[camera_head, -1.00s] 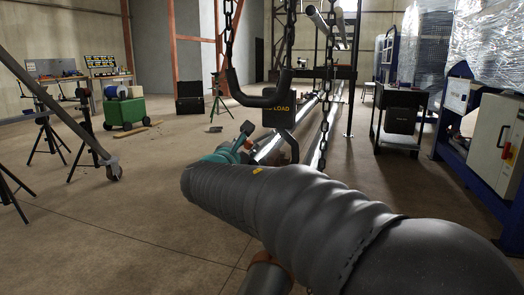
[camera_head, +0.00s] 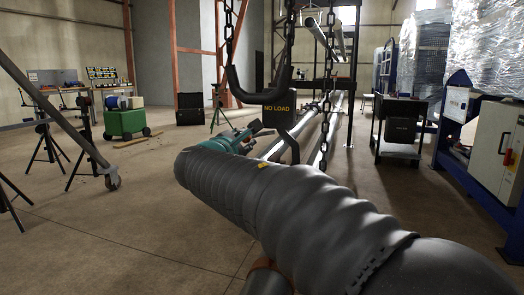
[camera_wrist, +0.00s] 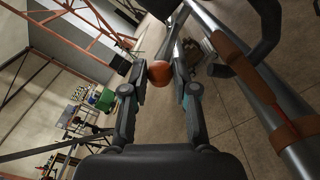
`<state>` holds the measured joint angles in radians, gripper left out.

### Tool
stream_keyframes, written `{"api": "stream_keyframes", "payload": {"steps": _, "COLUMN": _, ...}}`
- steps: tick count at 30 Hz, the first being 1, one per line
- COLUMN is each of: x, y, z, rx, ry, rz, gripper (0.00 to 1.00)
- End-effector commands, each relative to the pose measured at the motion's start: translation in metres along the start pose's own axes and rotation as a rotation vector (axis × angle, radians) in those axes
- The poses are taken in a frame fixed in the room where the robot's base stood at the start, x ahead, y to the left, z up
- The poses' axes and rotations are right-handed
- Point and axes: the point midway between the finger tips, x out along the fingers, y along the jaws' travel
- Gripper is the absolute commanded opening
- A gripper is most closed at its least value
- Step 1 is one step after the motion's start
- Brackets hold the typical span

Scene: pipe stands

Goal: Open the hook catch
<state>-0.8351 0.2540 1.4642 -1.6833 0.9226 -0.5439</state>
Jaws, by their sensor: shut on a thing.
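The black hook (camera_head: 261,97) hangs on a chain in the head view, with a dark plate (camera_head: 281,108) reading "NO LOAD" beside it. A dark curved part also shows at the top right of the wrist view. My gripper (camera_wrist: 158,62) is shut on an orange rounded piece (camera_wrist: 158,74), which sits between its two fingers. I cannot tell whether that piece is part of the hook catch.
Long metal pipes (camera_head: 328,137) run away behind the hook. A second chain (camera_head: 327,100) hangs to its right. A black cart (camera_head: 399,128) and blue frame stand at the right. A green wheeled box (camera_head: 126,122) and tripods stand at the left. Open floor lies between.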

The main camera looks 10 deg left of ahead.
Motion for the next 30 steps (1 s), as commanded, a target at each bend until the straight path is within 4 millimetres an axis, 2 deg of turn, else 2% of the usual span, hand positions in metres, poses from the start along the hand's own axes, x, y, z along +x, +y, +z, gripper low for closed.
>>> {"api": "stream_keyframes", "payload": {"steps": 5, "x": 0.0, "y": 0.0, "z": 0.001, "rx": 0.017, "ry": -0.001, "rz": 0.0, "gripper": 0.08}}
{"api": "stream_keyframes", "payload": {"steps": 24, "x": 0.0, "y": 0.016, "z": 0.018, "rx": 0.386, "ry": -0.001, "rz": 0.0, "gripper": 0.09}}
{"api": "stream_keyframes", "payload": {"steps": 30, "x": 0.0, "y": 0.018, "z": 0.019, "rx": 0.421, "ry": -0.001, "rz": 0.001, "gripper": 0.09}}
